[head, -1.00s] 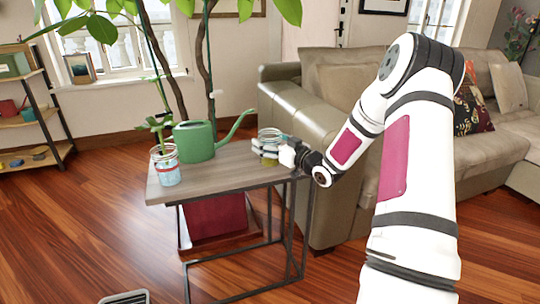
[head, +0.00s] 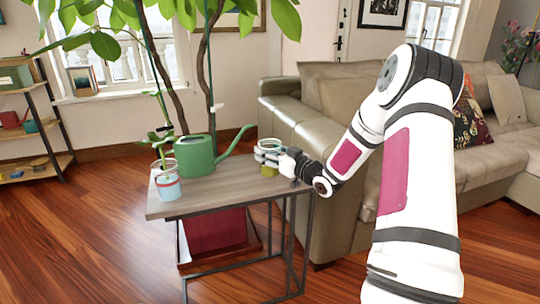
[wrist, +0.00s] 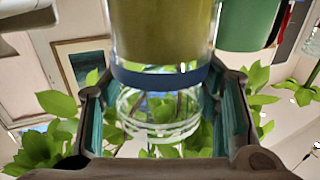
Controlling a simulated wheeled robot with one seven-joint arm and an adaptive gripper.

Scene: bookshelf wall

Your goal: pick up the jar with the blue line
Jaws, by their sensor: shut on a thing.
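The jar with the blue line (wrist: 160,75) is clear glass with olive-yellow contents and a blue band near its mouth. It also shows in the head view (head: 268,171), upright at the right end of the small table (head: 225,190). My gripper (head: 267,157) is shut around the jar from the right, with its fingers across the jar's upper part. In the wrist view its fingers (wrist: 165,112) stand on either side of the jar's clear glass neck. I cannot tell whether the jar's base touches the tabletop.
A green watering can (head: 197,156) stands left of the jar, its spout reaching toward it. A second jar (head: 167,186) with a cutting, bluish water and a red band stands at the left end. A sofa (head: 318,145) stands close behind on the right.

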